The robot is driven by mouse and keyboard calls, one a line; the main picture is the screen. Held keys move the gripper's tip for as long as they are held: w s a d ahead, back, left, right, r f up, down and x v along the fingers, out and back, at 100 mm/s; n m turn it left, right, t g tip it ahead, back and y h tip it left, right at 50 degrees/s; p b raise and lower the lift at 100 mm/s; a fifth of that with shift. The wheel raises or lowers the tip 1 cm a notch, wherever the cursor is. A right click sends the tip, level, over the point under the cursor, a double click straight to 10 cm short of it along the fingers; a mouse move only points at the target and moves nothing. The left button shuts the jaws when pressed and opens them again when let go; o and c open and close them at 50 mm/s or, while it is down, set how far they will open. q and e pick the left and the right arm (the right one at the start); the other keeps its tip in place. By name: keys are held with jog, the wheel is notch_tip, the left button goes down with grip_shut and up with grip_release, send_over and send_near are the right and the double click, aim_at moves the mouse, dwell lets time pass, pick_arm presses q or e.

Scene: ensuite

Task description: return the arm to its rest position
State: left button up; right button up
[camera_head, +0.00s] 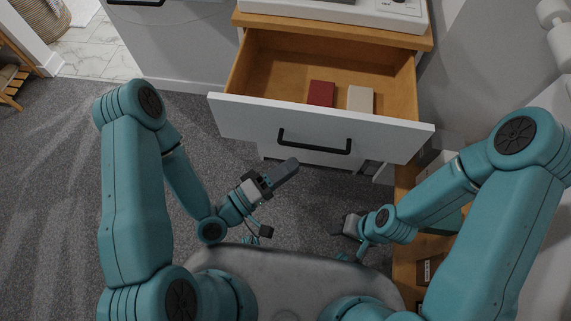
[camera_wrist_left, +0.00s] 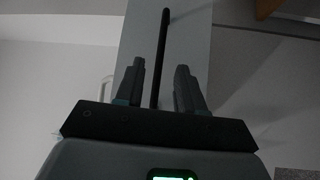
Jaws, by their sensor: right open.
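My left arm (camera_head: 135,190) is bent, and its left gripper (camera_head: 284,172) is in front of the open drawer, just below the black handle (camera_head: 314,144). In the left wrist view the two fingers of the left gripper (camera_wrist_left: 160,85) stand apart with nothing held between them. The black handle (camera_wrist_left: 161,50) shows beyond them, against the drawer front. My right arm (camera_head: 500,220) is folded on the right, and its right gripper (camera_head: 345,228) is low near my body, open and small in view. Its fingertips are hard to make out.
The wooden drawer (camera_head: 275,85) is pulled out, its white front facing me. A red box (camera_head: 321,93) and a beige box (camera_head: 360,99) lie inside. Wooden shelving (camera_head: 406,275) stands close to my right arm. Grey carpet (camera_head: 50,170) is clear on the left.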

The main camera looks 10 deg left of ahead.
pick_arm(q)
jog(key=shift+s+a, duration=0.25)
dwell(0.4)
notch_tip(320, 180, down, 8)
jog(key=a+m+g+y+p, duration=0.1)
jog(key=m+g+y+p, duration=0.3)
jog(key=g+y, duration=0.15)
jog(key=s+a+f+m+g+y+p, duration=0.1)
jog(key=s+a+f+g+y+p, duration=0.1)
jog(key=s+g, duration=0.5)
jog(key=a+g+y+p, duration=0.1)
jog(key=a+y, duration=0.1)
jog(key=a, duration=0.1)
jog(key=shift+s+a, duration=0.2)
jog(key=shift+s, duration=0.05)
